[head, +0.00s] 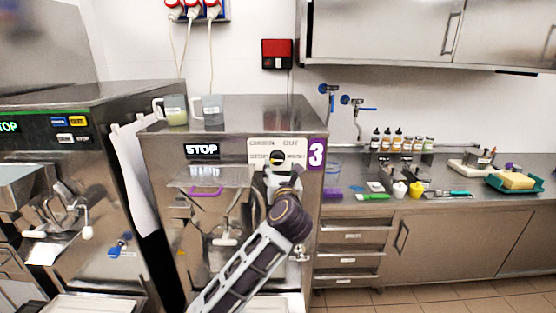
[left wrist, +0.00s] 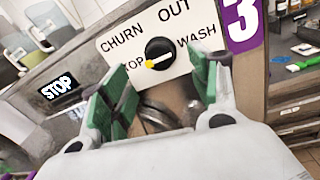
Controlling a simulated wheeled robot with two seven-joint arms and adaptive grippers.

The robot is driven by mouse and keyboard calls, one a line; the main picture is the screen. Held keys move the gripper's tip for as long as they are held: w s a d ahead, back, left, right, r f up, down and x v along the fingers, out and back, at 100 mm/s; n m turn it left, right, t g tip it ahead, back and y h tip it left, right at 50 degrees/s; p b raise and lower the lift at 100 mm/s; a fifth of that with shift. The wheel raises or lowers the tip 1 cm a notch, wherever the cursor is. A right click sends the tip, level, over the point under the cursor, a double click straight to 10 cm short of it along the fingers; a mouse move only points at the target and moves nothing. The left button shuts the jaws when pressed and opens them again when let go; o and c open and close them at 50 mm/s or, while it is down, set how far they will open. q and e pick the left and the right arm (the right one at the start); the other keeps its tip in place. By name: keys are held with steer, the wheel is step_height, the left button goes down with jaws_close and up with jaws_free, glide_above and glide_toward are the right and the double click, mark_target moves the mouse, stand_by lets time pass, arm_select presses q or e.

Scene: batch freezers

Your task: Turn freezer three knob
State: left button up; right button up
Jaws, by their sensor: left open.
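Freezer three (head: 225,155) stands in the middle of the head view, with a purple "3" label (head: 317,154) at its upper right. Its knob (left wrist: 158,50) is black with a yellow pointer, on a white plate (left wrist: 120,42) marked CHURN, OUT, WASH and STOP. The pointer is toward STOP, at lower left. My left gripper (left wrist: 163,88) is open in the left wrist view, its green-padded fingers either side of the knob's line and apparently short of it. My right gripper does not show.
A lit STOP display (head: 202,151) is left of the plate. Two mugs (head: 172,110) stand on the freezer top. Another freezer (head: 60,150) is at left. A counter (head: 440,196) with bottles and a sponge (head: 516,180) is at right.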

mark_target(278, 160)
arm_select(q)
steer(key=shift+w+a+p, duration=0.2)
steer(key=shift+w+p, duration=0.2)
steer(key=shift+w, duration=1.45)
steer(key=shift+w+a+p, duration=0.15)
steer(key=shift+w+p, duration=0.2)
steer(key=shift+w, duration=1.45)
steer(key=c, duration=1)
